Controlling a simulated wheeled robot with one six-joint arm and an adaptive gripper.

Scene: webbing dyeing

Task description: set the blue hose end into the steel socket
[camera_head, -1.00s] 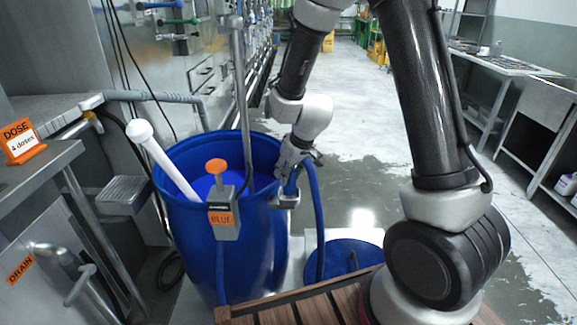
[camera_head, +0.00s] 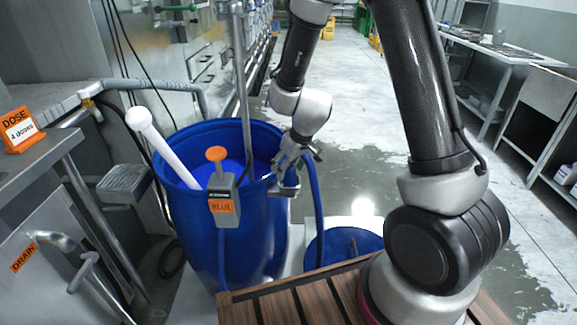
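My gripper (camera_head: 290,158) is at the right rim of the blue barrel, just above a small steel socket (camera_head: 286,190) fixed on the barrel's outer side. The gripper looks shut on the end of the blue hose, whose tip is mostly hidden by the fingers and the socket. The blue hose (camera_head: 317,205) arches beside the gripper and hangs down on its right. The tip is at or very close to the socket's mouth; I cannot tell whether it is inside.
A steel bench with a DOSE sign (camera_head: 19,130) stands left.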

